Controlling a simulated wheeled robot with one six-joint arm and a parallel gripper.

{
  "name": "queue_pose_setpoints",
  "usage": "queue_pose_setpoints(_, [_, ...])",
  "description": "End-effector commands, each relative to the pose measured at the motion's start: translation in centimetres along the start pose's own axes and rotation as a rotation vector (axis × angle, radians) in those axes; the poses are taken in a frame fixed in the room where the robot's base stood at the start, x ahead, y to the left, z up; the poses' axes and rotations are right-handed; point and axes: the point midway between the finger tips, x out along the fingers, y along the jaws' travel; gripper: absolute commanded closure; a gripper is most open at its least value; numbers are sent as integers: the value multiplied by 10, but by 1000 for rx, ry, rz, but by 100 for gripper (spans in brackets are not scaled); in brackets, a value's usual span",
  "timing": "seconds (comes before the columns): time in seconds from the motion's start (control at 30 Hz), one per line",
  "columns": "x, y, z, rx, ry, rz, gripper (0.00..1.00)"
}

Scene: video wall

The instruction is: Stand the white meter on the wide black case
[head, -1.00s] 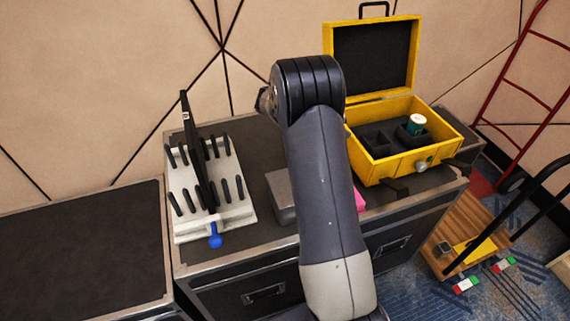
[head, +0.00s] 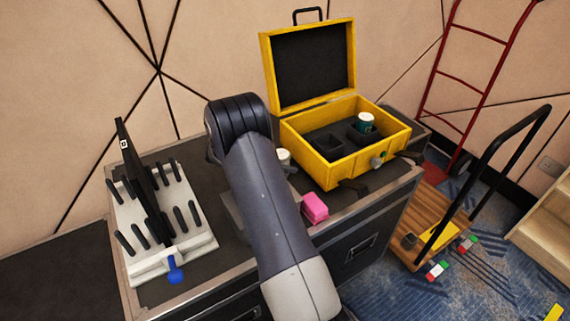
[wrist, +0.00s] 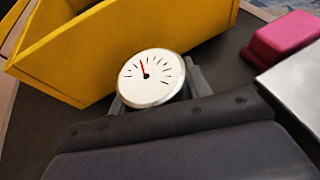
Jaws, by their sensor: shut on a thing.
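The white meter (wrist: 151,77) has a round dial with a red needle and black marks. In the wrist view my gripper (wrist: 155,92) is shut on it, a grey finger at each side. I cannot tell whether the meter touches the surface below. A black-topped case with metal edges (head: 345,212) carries the items here. Another dark top (head: 55,262) lies at the left; I cannot tell which is the wide black case.
A pink block (head: 315,208) lies near the front edge. A white pegged rack (head: 185,245) holds a dark panel. A grey box (wrist: 295,85) is partly visible. The left top's visible part is bare.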

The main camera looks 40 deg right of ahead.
Motion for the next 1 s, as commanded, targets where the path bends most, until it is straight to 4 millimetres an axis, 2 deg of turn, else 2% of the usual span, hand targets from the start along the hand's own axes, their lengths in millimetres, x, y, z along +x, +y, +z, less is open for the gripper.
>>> queue_pose_setpoints(0.37, [3,0,-6,1,0,1,85])
queue_pose_setpoints(0.4, [2,0,-6,1,1,1,51])
queue_pose_setpoints(0.63, [2,0,-6,1,1,1,32])
queue_pose_setpoints(0.9, [2,0,-4,2,1,1,32])
queue_pose_setpoints(1.0, [-6,0,-3,2,1,2,32])
